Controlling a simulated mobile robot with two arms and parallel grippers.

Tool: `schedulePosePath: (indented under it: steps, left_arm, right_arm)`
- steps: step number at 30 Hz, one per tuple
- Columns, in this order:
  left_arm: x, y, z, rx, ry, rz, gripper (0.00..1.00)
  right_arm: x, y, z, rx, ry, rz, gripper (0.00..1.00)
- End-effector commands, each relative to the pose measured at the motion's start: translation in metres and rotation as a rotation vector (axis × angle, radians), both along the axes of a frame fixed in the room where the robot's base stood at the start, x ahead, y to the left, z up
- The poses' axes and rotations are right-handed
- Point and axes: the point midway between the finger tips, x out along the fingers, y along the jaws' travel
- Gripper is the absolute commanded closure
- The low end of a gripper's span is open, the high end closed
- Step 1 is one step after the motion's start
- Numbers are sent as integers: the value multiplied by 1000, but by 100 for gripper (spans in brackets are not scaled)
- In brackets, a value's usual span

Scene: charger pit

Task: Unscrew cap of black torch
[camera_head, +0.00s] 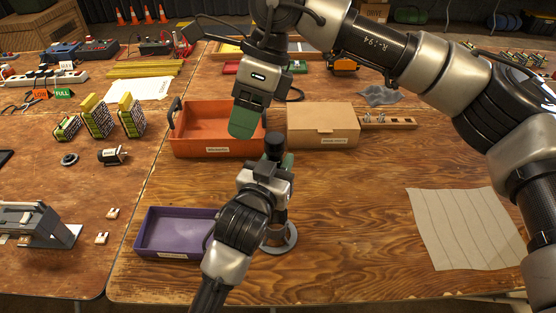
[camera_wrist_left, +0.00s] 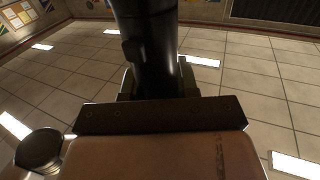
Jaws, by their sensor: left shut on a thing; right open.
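The black torch (camera_head: 275,143) stands roughly upright, its dark top end showing above my left gripper. In the left wrist view the black torch (camera_wrist_left: 146,45) runs up from between the jaws. My left gripper (camera_head: 280,163) is shut on it and hides its middle. Below the gripper is a grey round base (camera_head: 292,240) on the table; whether the torch touches it is hidden. My right gripper (camera_head: 243,124), with green fingers, is open and empty, above and to the left of the torch's top, apart from it. I cannot make out the cap's seam.
A purple tray (camera_head: 143,232) is left of my left arm. Behind are an orange bin (camera_head: 190,151) and a cardboard box (camera_head: 340,122), with a wooden rack (camera_head: 402,124) beside it. A grey cloth (camera_head: 465,228) lies at right. The table between torch and cloth is clear.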

Motion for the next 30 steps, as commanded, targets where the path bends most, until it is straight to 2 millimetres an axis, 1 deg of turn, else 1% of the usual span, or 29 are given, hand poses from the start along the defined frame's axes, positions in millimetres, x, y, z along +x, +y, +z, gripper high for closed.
schedulePosePath:
  steps: [1,4,7,10,14,24,30]
  left_arm:
    - [0,0,1,-1,-2,0,100]
    - [0,0,1,-1,-2,0,100]
    - [0,0,1,-1,-2,0,100]
    - [0,0,1,-1,-2,0,100]
    - [0,0,1,-1,-2,0,100]
    - [0,0,1,-1,-2,0,100]
    - [0,0,1,-1,-2,0,100]
  right_arm:
    - [5,-8,0,-80,-65,14,40]
    - [14,-24,-1,-205,-148,32,40]
    - [21,-36,0,-289,-201,42,40]
    - [24,-43,0,-332,-226,45,40]
    - [26,-45,-8,-348,-234,47,40]
    - [25,-45,-49,-344,-230,46,40]
    - [25,-45,-65,-344,-231,46,40]
